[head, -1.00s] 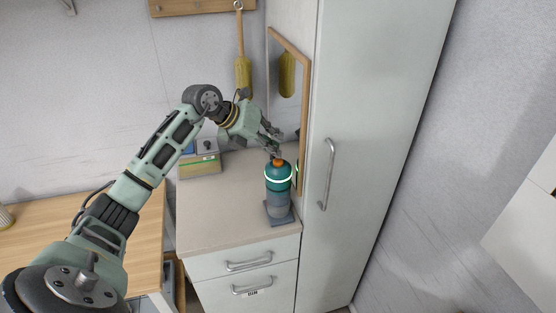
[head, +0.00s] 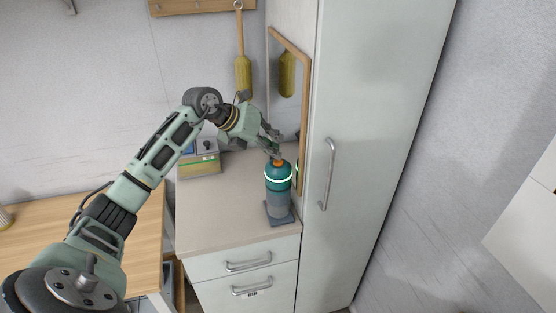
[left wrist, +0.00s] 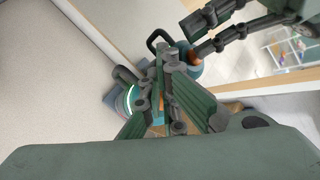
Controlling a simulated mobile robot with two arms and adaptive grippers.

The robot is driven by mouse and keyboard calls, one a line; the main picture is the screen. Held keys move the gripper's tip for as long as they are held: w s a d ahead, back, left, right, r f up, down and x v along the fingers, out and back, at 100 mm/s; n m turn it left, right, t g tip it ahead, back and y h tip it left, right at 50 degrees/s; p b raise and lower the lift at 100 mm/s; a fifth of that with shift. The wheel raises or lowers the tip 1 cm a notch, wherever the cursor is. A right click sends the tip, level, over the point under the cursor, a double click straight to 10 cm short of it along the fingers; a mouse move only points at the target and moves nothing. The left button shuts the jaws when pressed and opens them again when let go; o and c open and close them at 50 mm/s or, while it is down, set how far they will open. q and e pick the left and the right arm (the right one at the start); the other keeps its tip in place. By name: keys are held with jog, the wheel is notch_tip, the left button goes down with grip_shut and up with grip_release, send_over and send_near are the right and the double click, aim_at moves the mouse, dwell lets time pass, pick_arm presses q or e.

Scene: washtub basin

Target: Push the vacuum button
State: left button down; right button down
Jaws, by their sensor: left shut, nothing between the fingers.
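The vacuum (head: 278,185) is an upright teal canister with a glowing pale green ring and a grey lower part. It stands on a dark base on the counter. Its orange button (head: 279,162) is on top. My left gripper (head: 275,154) is shut and empty, with its fingertips right at the button; I cannot tell whether they press it. In the left wrist view the vacuum (left wrist: 121,101) shows at the left, partly hidden behind my left gripper's fingers (left wrist: 168,100). My right gripper is not in view.
A wood-framed mirror (head: 304,110) stands close to the right of my left gripper, beside a tall white cabinet (head: 375,130). A box (head: 199,165) sits at the back left of the counter (head: 220,215). The counter's front is clear.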

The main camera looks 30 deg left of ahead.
pick_arm(q)
jog(key=shift+f, duration=0.15)
jog(key=shift+r, duration=0.5)
jog(key=shift+r+p, duration=0.1)
jog(key=shift+p, duration=0.25)
notch_tip(320, 180, up, 6)
jog(key=p, duration=0.4)
dwell(0.5)
